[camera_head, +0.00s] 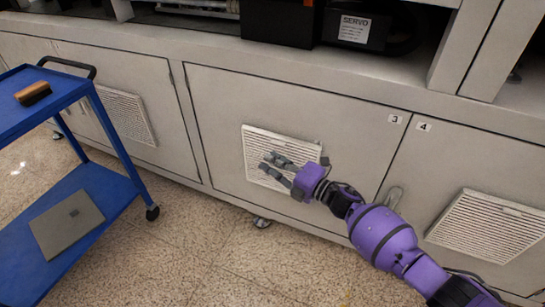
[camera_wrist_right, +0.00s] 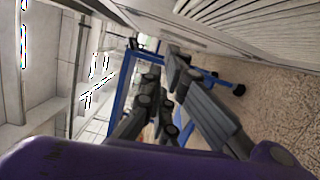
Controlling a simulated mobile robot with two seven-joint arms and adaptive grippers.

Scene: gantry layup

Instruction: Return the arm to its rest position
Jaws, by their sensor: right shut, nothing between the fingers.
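My right arm (camera_head: 385,238) is purple and black and reaches in from the lower right in the head view. My right gripper (camera_head: 268,163) is in front of the vent on the cabinet door marked 3, with its fingers pointing left. It is shut and empty. In the right wrist view, the gripper's grey fingers (camera_wrist_right: 170,82) extend away from the purple wrist, with the blue cart beyond them. My left gripper is not in view.
A blue cart (camera_head: 110,190) stands at the left, with a brown and black brush-like object (camera_head: 33,93) on top and a grey flat panel (camera_head: 67,222) below. Grey cabinets (camera_head: 330,110) run behind the arm. A black servo box (camera_head: 357,30) sits above. Speckled floor (camera_head: 200,260) is open between cart and arm.

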